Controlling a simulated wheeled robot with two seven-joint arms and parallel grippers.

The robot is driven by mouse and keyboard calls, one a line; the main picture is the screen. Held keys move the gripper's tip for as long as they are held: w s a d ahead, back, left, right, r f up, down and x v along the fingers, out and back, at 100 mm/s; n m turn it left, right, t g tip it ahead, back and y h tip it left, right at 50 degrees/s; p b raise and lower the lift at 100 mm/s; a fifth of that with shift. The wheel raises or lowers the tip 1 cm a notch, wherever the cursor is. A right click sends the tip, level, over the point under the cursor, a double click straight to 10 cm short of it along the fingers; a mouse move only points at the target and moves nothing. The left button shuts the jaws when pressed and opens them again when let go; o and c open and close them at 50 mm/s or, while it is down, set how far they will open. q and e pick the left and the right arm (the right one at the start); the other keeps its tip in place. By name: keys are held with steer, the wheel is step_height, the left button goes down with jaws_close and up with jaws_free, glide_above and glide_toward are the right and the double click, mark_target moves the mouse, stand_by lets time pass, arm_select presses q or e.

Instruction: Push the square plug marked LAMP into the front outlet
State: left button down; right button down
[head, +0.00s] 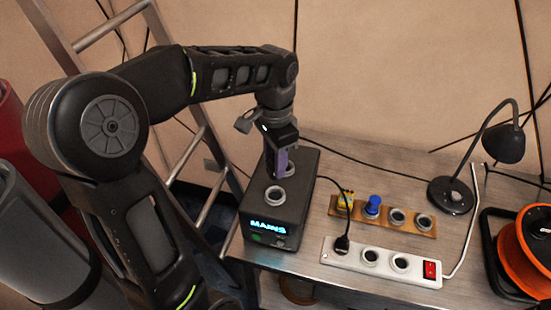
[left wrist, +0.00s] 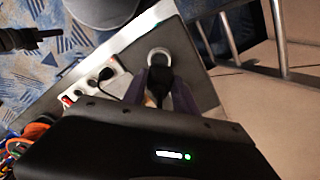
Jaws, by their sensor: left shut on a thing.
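The dark box lit MAINS (head: 268,227) stands on the table's left end. Its front outlet, a pale ring (head: 275,195), is empty in the head view; a ring (left wrist: 153,54) also shows beyond the fingers in the left wrist view. My left gripper (head: 279,174) points down over the rear part of the box top, behind that ring. Its purple fingers are shut on a black plug (left wrist: 160,82). The plug's marking cannot be read, and the fingers hide it in the head view. A dark arm end, probably my right gripper (left wrist: 50,34), shows at the left wrist view's edge.
A white strip (head: 318,253) holds a black plug (head: 342,243) and a red switch. A lamp (head: 452,195) and orange reel (head: 528,250) stand right. A ladder (head: 208,125) is at left.

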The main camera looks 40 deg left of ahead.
mark_target(275, 179)
arm_select(q)
steer(key=shift+f+b, duration=1.65)
steer(key=shift+f, duration=0.45)
steer(key=shift+f+b, duration=0.65)
steer(key=shift+f, duration=0.3)
steer(key=shift+f, duration=0.15)
steer(key=shift+s+f+b, duration=0.1)
steer(key=shift+f+b, duration=0.65)
steer(key=shift+f, duration=0.2)
steer(key=c, duration=0.9)
jaws_free()
steer(key=shift+o, duration=0.3)
steer(key=o, duration=0.4)
steer(key=shift+c, duration=0.2)
